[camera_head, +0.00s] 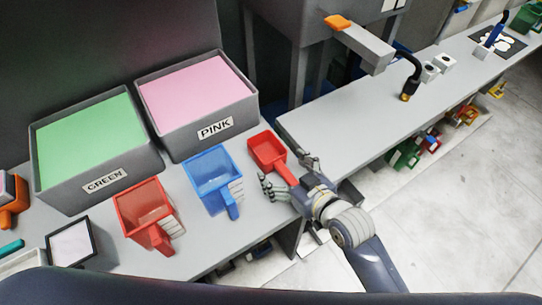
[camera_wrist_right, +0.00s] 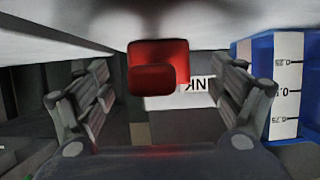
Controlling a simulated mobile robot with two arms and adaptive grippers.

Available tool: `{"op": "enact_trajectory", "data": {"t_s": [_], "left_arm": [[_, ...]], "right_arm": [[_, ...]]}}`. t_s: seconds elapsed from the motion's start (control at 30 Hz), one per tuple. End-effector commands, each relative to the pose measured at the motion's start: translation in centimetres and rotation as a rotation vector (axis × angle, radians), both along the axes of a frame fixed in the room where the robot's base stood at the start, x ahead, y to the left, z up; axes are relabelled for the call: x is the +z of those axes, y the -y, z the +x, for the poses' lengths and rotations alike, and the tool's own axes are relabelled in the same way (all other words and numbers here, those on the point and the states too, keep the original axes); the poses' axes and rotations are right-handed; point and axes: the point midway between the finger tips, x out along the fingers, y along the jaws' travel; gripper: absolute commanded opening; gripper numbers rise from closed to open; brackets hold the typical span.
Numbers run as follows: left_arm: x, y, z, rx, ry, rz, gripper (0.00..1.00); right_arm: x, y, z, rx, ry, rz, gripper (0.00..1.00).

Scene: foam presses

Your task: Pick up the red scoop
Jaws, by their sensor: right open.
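The small red scoop (camera_head: 266,150) lies on the grey table near its right edge, with its handle (camera_head: 286,174) pointing toward my right gripper. My right gripper (camera_head: 288,170) is open, with its fingers on either side of the handle. In the right wrist view, the red scoop (camera_wrist_right: 155,65) is between and beyond the open fingers of the right gripper (camera_wrist_right: 163,95). I cannot tell whether the fingers touch the handle. My left gripper is not in view.
A blue measuring jug (camera_head: 211,173) stands left of the gripper; it also shows in the wrist view (camera_wrist_right: 285,85). A larger red jug (camera_head: 143,203) is further left. The PINK bin (camera_head: 213,129) and GREEN bin (camera_head: 104,178) stand behind. A grey bench (camera_head: 400,110) extends right.

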Motion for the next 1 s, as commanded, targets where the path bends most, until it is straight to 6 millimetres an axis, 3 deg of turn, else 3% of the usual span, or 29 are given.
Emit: {"op": "enact_trajectory", "data": {"t_s": [0.2, 0.5, 0.57, 0.73, 1.0], "left_arm": [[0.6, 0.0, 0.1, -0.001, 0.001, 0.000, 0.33], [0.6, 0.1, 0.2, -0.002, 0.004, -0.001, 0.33], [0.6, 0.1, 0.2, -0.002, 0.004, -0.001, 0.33], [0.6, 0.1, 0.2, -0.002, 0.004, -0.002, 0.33], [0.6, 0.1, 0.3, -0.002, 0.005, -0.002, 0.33]], "right_arm": [[-0.7, -1.3, 2.0, 0.001, -0.001, 0.001, 0.87], [-1.0, -1.5, 2.3, 0.001, -0.001, 0.001, 0.87], [-1.0, -1.5, 2.3, 0.001, -0.001, 0.001, 0.78], [-1.0, -1.5, 2.3, 0.001, -0.001, 0.000, 0.39], [-1.0, -1.5, 2.3, 0.000, 0.000, 0.000, 0.36]]}}
